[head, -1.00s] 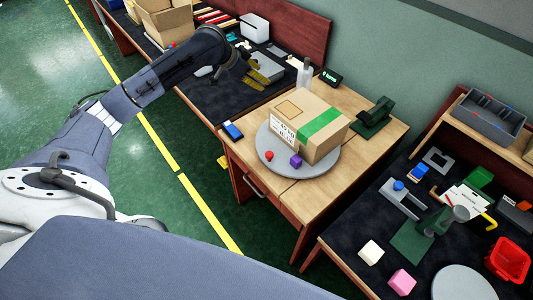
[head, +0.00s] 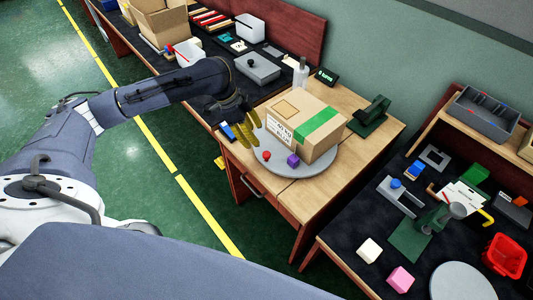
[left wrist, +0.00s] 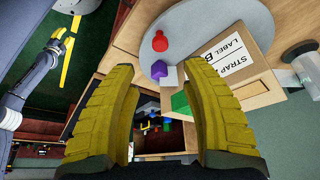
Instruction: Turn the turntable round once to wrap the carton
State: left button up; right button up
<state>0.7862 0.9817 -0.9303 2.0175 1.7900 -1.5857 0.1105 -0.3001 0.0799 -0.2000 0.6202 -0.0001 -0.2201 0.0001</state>
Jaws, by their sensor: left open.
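The carton (head: 307,123), brown with a green strip and a white label, sits on the round grey turntable (head: 322,167) on the wooden table. My left gripper (head: 246,128), with yellow fingers, is open and empty at the turntable's left side, beside the carton.
A blue item (head: 228,131) lies at the table's left corner, close to my left gripper. A white bottle (head: 301,73) and a dark green dispenser (head: 370,118) stand behind the carton. A cluttered bench is at right, another at upper left.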

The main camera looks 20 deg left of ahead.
aim_at(266, 153)
pick_arm(q)
jog(key=x, duration=1.1)
jog(key=shift+d+f, duration=0.1)
jog(key=shift+f, duration=0.1)
grip_shut()
